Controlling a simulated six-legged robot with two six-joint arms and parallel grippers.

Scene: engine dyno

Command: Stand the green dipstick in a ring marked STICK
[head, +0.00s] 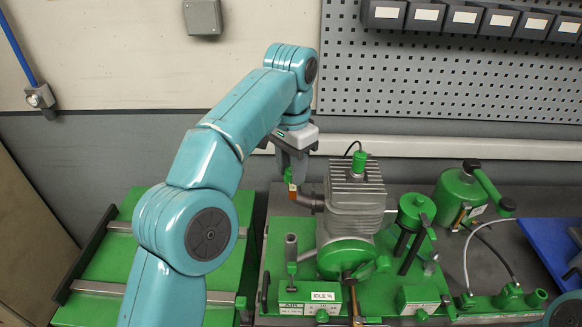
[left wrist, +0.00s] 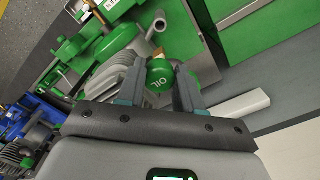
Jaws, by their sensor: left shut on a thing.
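My left gripper (head: 292,172) is shut on a green knob at the left side of the finned engine (head: 354,200). In the left wrist view the knob, lettered OIL, sits between the fingers; I take it for the head of the green dipstick (left wrist: 159,75). In the head view, a little green (head: 288,175) shows at the fingertips, just above a copper-coloured pipe end (head: 293,191). The shaft is hidden, so I cannot tell if it is in the pipe. No ring marked STICK can be read. My right gripper is out of view.
A green base plate (head: 275,245) carries the engine, a grey upright tube (head: 291,248) and a labelled IDLE block (head: 322,296). A green stand with black legs (head: 415,215) and a green canister (head: 455,195) are to the right. A blue tray (head: 550,245) lies far right.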

